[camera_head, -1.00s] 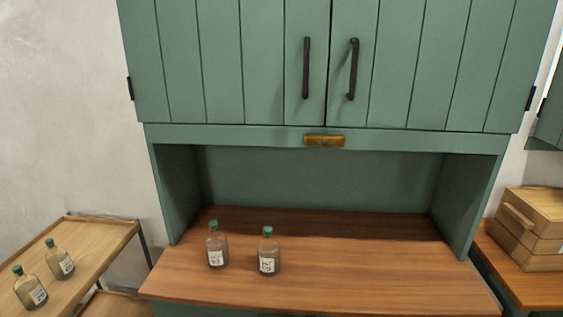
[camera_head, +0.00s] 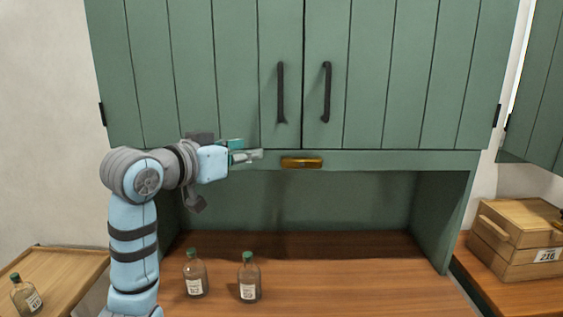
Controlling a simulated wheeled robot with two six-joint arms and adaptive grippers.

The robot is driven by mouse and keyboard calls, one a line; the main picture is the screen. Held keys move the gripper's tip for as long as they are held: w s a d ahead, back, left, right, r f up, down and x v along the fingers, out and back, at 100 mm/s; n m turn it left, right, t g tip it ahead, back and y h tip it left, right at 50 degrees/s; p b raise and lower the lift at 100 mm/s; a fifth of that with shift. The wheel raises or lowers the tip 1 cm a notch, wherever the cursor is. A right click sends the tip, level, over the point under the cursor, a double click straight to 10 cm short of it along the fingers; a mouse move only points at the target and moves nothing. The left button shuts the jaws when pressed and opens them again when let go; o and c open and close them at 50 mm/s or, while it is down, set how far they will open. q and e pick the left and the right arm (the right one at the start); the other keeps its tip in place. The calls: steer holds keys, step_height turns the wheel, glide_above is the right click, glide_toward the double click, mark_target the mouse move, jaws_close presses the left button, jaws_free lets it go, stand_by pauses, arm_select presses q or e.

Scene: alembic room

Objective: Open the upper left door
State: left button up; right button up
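The upper left door (camera_head: 190,70) is a green planked cabinet door and is closed. Its dark vertical handle (camera_head: 281,92) is near the door's right edge. The closed right door (camera_head: 390,70) has its own dark handle (camera_head: 326,92). My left gripper (camera_head: 252,150) is in front of the left door's lower edge, below and left of its handle, fingers pointing right. It is apart from the handle and holds nothing that I can see. The finger gap is too small to judge. My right gripper is out of view.
A brass label holder (camera_head: 301,163) is on the rail below the doors. Two bottles with green caps (camera_head: 195,273) (camera_head: 249,278) stand on the wooden counter (camera_head: 350,290). A wooden box (camera_head: 518,240) is at the right, and a side table (camera_head: 60,275) with a bottle is at the left.

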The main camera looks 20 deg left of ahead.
arm_select(q)
steer(key=t+h, duration=0.1)
steer(key=t, duration=0.1)
glide_toward(279, 90)
steer(key=shift+m, duration=0.4)
steer(key=p+x, duration=0.4)
steer(key=x, duration=0.6)
steer(key=shift+w+d+r, duration=0.1)
steer(key=shift+w+d, duration=0.05)
steer(key=shift+w, duration=0.1)
steer(key=shift+c, duration=0.2)
steer(key=shift+w, duration=0.1)
jaws_close()
